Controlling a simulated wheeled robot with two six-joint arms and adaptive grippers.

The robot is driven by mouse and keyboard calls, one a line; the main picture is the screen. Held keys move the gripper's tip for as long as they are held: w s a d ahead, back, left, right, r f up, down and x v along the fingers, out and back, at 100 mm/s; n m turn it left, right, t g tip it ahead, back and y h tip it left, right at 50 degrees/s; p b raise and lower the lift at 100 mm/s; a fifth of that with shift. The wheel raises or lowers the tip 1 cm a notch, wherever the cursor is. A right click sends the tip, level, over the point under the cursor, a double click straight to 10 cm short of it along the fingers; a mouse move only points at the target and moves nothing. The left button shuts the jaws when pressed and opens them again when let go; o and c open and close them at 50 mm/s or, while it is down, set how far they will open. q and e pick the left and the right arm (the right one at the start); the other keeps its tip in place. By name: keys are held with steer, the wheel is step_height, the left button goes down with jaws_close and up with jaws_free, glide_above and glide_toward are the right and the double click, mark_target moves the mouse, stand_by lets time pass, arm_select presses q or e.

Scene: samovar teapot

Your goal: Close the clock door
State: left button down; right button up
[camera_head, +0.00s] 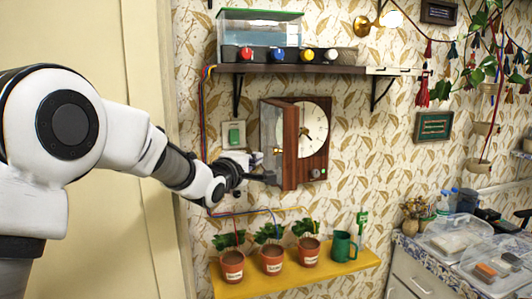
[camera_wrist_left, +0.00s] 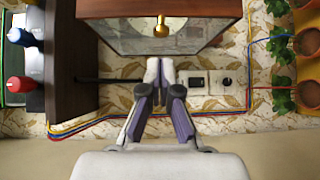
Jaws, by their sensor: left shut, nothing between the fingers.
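The wall clock (camera_head: 313,130) has a wooden case and a pale round dial. Its wood-framed glass door (camera_head: 290,150) stands open, swung out from the wall on the clock's left side. In the left wrist view, the door (camera_wrist_left: 110,38) fills the top middle, with a brass knob (camera_wrist_left: 161,28) on it. My left gripper (camera_head: 270,178) is shut and empty, at the lower left of the door. In the left wrist view its fingertips (camera_wrist_left: 160,64) are close to the door's edge below the knob; I cannot tell whether they touch. My right gripper is not in view.
A shelf (camera_head: 340,69) with a water tank and coloured knobs hangs above the clock. A yellow shelf (camera_head: 345,265) with potted plants and a green mug sits below. A counter (camera_head: 425,247) stands at right.

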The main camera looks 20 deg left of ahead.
arm_select(q)
steer(key=w+d+p, duration=0.1)
steer(key=w+p, duration=0.1)
steer(key=w, duration=0.4)
steer(key=shift+w+f, duration=0.15)
steer(key=shift+w, duration=0.15)
steer(key=shift+d, duration=0.1)
